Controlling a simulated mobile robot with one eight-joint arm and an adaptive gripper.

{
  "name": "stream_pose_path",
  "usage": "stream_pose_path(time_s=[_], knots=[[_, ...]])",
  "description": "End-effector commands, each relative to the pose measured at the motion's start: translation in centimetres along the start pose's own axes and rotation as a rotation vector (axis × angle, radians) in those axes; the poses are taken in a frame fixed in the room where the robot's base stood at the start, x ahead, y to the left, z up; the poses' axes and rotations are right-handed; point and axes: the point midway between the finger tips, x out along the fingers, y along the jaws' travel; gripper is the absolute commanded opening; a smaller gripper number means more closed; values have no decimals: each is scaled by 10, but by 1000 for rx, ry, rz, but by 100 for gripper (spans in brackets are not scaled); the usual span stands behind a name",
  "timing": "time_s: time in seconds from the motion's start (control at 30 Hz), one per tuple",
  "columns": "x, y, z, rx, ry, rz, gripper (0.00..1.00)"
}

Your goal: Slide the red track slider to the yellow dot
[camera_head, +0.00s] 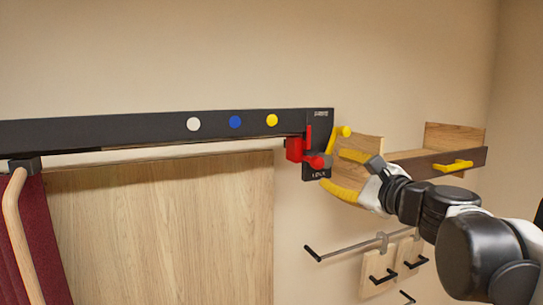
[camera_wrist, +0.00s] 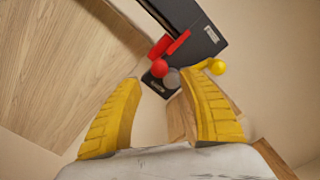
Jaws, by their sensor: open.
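The red track slider (camera_head: 295,149) is at the right end of a long dark wall rail (camera_head: 130,130), beside a black plate marked LOCK (camera_head: 316,174). A red ball knob (camera_head: 317,162) shows at the slider; the wrist view shows it too (camera_wrist: 160,69). The yellow dot (camera_head: 272,120) is on the rail's face, a little left of and above the slider. My gripper (camera_head: 332,168) is open and empty, just right of the red knob. In the wrist view its yellow fingers (camera_wrist: 159,77) spread with the red knob beyond their tips. I cannot tell whether they touch anything.
Blue (camera_head: 235,122) and white (camera_head: 194,124) dots lie farther left. A yellow ball lever (camera_head: 344,132) sits at the rail's right end, close to my upper finger. A wooden shelf unit (camera_head: 455,140) is at right; a wooden panel (camera_head: 165,230) hangs below the rail.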

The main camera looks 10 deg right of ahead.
Motion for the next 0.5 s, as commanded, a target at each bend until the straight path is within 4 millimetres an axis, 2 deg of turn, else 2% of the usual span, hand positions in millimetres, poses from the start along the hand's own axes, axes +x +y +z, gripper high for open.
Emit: stream_pose_path(time_s=[0.1, 0.23, 0.4, 0.5], knots=[[26, -1, 2, -1, -3, 3, 49], [50, -1, 2, -2, -3, 3, 49], [69, 0, 1, -2, -1, 2, 49], [73, 0, 1, -2, -1, 1, 49]])
